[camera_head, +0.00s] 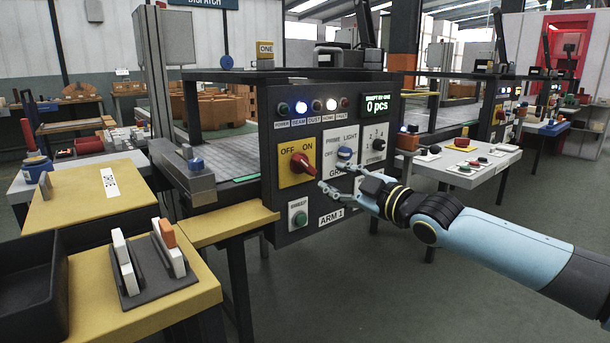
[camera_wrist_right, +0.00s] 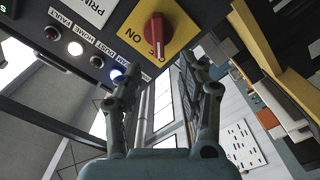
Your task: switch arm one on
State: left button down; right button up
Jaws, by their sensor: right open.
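The control box labelled ARM 1 (camera_head: 332,217) hangs under a bench. Its red rotary switch (camera_head: 303,164) sits on a yellow plate (camera_head: 287,180) marked OFF and ON. The handle lies slanted in the head view; which mark it points to is hard to tell. My right gripper (camera_head: 331,176) is open and empty, just right of the switch, its fingers pointing at the panel. In the wrist view the red switch (camera_wrist_right: 155,36) is ahead of and between the open fingers (camera_wrist_right: 160,70), apart from them. My left gripper is out of view.
A prime light knob (camera_head: 344,153) and another selector (camera_head: 378,144) sit beside the switch. A green sweep button (camera_head: 300,218) is below. Two indicator lamps glow above, and a display (camera_head: 375,104) reads 0 pcs. A yellow table (camera_head: 190,290) with a rack stands front left.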

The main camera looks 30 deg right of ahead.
aim_at(307, 166)
jog(key=w+b, duration=0.6)
jog(key=b, duration=0.1)
jog(key=shift+w+a+f, duration=0.2)
jog(key=shift+w+a, duration=0.05)
jog(key=shift+w, duration=0.05)
jog(key=shift+w+r+b, duration=0.15)
jog(key=shift+w+b, duration=0.5)
jog(key=shift+w, duration=0.6)
jog(key=shift+w+a+r, duration=0.1)
jog(key=shift+w+r, duration=0.05)
jog(key=shift+w, duration=0.65)
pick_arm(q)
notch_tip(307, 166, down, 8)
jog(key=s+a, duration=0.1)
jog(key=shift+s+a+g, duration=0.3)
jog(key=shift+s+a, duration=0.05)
pick_arm(e)
jog(key=shift+r, duration=0.1)
jog(key=shift+c, duration=0.2)
jog(key=c, duration=0.7)
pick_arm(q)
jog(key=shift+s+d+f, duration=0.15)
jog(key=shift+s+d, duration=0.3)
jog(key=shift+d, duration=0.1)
pick_arm(e)
grip_shut()
